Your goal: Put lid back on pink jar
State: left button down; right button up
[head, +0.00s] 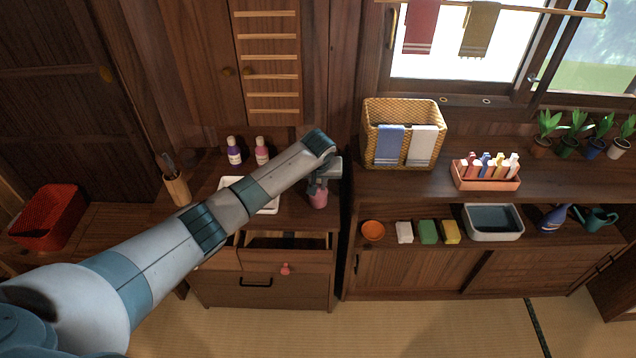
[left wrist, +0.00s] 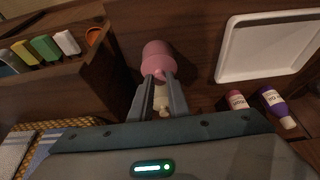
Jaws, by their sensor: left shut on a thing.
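The pink jar (head: 318,201) stands on the wooden counter near its right edge, under my left gripper (head: 318,184). In the left wrist view the pink jar (left wrist: 156,50) lies just beyond my fingertips (left wrist: 160,79). The fingertips are closed around a small pink knob at the near end of the pink shape, which looks like the lid's knob. Lid and jar overlap in this view, and I cannot tell whether they touch. A pale cream thing (left wrist: 162,100) shows between the fingers. My right gripper is out of view.
A white tray (left wrist: 262,47) lies beside the jar. A purple bottle (head: 234,151) and a pink bottle (head: 262,151) stand behind. The wicker basket (head: 403,111) stands on the right shelf.

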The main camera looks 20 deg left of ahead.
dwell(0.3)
pick_arm(q)
jog(key=c, duration=1.1)
grip_release()
jog(key=shift+r, duration=0.1)
jog(key=shift+r+p, duration=3.4)
jog(key=shift+p, duration=0.4)
grip_shut()
